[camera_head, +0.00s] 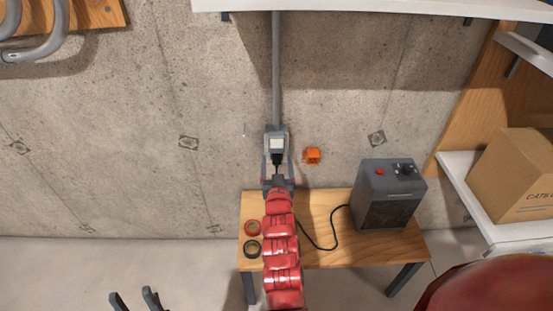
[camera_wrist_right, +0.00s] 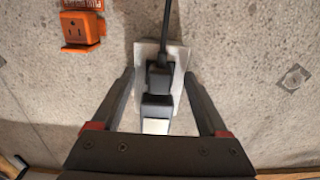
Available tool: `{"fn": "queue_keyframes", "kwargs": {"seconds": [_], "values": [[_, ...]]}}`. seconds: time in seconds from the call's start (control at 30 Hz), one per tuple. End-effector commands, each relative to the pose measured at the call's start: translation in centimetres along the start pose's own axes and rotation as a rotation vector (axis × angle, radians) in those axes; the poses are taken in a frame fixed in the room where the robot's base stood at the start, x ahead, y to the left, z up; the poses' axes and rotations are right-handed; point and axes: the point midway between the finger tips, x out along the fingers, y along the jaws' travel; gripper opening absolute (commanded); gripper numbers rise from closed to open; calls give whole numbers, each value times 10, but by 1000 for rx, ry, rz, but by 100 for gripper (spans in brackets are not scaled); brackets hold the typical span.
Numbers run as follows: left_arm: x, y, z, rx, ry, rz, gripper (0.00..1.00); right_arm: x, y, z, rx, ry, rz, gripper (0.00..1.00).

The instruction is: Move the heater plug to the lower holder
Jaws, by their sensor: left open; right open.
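The black heater plug (camera_wrist_right: 158,78) sits at a grey wall outlet box (camera_head: 277,134), with its cord attached. My right gripper (camera_head: 277,160) is open, its fingers on either side of the plug and apart from it in the right wrist view (camera_wrist_right: 159,75). A small orange holder (camera_head: 312,156) is on the wall just right of the outlet; it also shows in the right wrist view (camera_wrist_right: 80,32), with slots in its face. I cannot tell whether it is the lower holder. My left gripper (camera_head: 135,301) is open and empty at the bottom left.
A grey heater (camera_head: 390,196) stands on a wooden bench (camera_head: 340,257), its black cord (camera_head: 323,247) running behind my right arm. A cardboard box (camera_head: 515,175) sits on a right shelf. A white shelf (camera_head: 380,8) hangs above.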

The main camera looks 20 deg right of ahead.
Motion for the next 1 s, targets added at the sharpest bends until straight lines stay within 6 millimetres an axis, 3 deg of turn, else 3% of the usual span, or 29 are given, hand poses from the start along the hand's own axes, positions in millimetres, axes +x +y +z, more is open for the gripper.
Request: {"fn": "queue_keyframes", "kwargs": {"seconds": [0.13,0.57,1.0], "values": [[0,0,0,0,0,0,50,0,0,0,0,0,0,76],[0,0,0,0,0,0,50,0,0,0,-1,1,0,0],[1,0,0,0,0,0,50,-2,0,-1,0,1,0,0]]}}
